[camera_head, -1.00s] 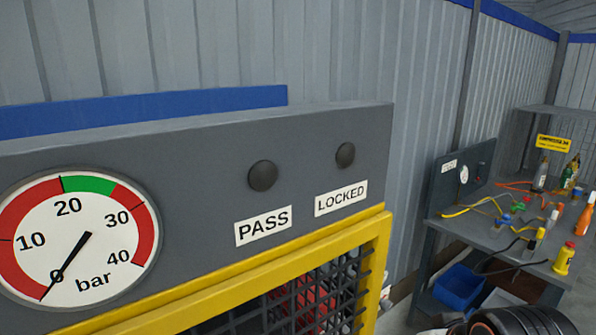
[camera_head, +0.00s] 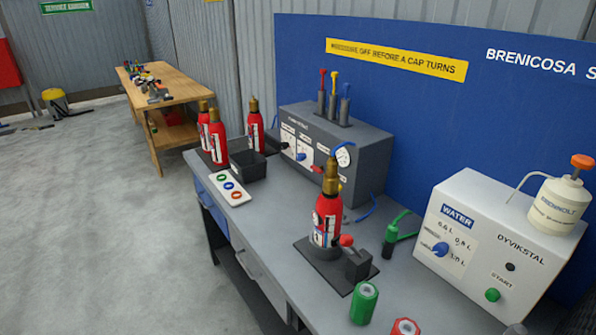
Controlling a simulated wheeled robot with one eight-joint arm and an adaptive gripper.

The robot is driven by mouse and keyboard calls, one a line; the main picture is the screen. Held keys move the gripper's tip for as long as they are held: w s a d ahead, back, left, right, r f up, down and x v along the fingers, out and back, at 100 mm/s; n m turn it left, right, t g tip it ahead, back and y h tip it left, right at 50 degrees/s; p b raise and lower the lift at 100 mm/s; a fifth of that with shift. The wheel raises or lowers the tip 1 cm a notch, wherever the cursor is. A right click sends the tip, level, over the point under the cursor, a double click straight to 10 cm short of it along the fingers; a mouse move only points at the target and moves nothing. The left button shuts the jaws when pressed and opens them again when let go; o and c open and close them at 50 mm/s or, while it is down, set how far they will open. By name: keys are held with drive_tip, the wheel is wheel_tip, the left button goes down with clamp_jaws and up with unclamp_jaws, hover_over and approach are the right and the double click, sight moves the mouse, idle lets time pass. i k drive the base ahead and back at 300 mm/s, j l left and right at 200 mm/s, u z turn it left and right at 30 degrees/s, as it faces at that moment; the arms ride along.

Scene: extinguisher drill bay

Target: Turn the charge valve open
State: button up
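A grey box-shaped panel (camera_head: 362,142) stands at the back of the workbench (camera_head: 290,235). On its front are white dials, a blue knob (camera_head: 300,156), a small red part (camera_head: 317,169) and a round gauge (camera_head: 343,156). The labels are too small to read, so I cannot tell which part is the charge valve. My gripper is not in view.
A white water unit (camera_head: 480,252) stands at the right, with a white jug (camera_head: 558,205) on top. Several red extinguishers, a black bin (camera_head: 249,165) and a ring tray (camera_head: 230,189) are at the left end.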

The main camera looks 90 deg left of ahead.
sight(318, 169)
drive_tip(key=k+u, duration=0.1)
drive_tip(key=u, duration=1.6)
drive_tip(key=i+j+u, duration=0.3)
drive_tip(key=j+u, duration=0.2)
drive_tip(key=i+j+u, duration=0.5)
drive_tip(key=k+j, duration=0.05)
drive_tip(key=k, duration=0.05)
